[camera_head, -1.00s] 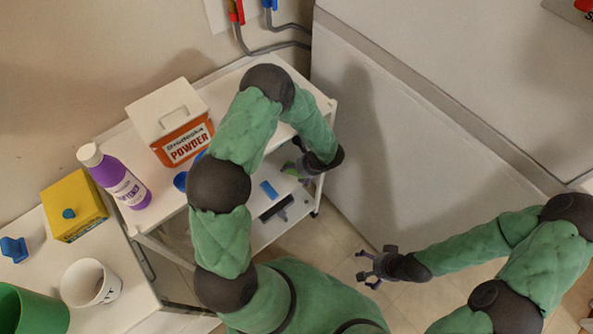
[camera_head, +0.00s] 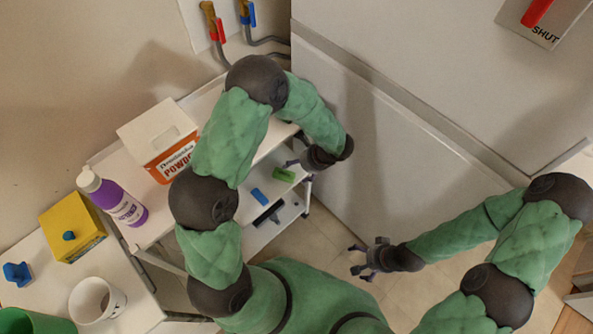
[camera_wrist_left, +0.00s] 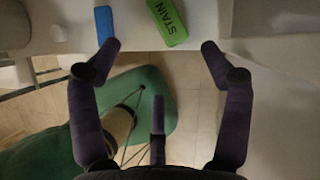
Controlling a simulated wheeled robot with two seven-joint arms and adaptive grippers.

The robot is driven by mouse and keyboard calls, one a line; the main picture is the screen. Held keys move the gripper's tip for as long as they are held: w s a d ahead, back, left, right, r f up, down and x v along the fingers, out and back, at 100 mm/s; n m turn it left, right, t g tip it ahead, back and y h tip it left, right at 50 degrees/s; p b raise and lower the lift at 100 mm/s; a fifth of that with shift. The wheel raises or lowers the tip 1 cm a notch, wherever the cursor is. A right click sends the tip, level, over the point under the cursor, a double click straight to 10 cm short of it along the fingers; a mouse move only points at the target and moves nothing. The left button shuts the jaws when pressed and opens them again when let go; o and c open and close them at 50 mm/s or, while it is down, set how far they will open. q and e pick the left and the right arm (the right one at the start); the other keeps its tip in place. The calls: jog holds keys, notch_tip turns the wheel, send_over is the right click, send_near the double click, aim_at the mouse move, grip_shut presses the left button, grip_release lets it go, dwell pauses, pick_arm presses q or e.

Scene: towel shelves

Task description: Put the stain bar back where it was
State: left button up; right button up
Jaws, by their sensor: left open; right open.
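The stain bar (camera_head: 284,175) is a green block on the lower shelf of the white rack. My left gripper (camera_wrist_left: 160,47) is open and empty. The bar lies beyond its fingertips, apart from them. In the head view my left gripper (camera_head: 292,163) is beside the bar at the rack's right end, partly hidden by my wrist. My right gripper (camera_head: 363,261) is open and empty over the floor, right of the rack.
A blue bar (camera_head: 258,196) lies left of the stain bar, and a dark brush-like item (camera_head: 268,212) is in front. A powder box (camera_head: 165,140) and purple bottle (camera_head: 112,197) stand on the top shelf. A large white panel (camera_head: 400,125) borders the rack's right side.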

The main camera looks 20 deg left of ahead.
pick_arm(q)
jog(key=s+d+f+n+h, duration=0.5)
jog(key=s+n, duration=0.3)
jog(key=n, duration=0.2)
jog(key=s+d+f+n+h, duration=0.5)
jog(key=s+f+n, duration=0.1)
jog(key=s+n, duration=0.3)
jog(key=shift+d+f+n, duration=0.15)
jog(key=shift+d+n, duration=0.2)
jog(key=shift+n, duration=0.35)
jog(key=shift+w, duration=0.1)
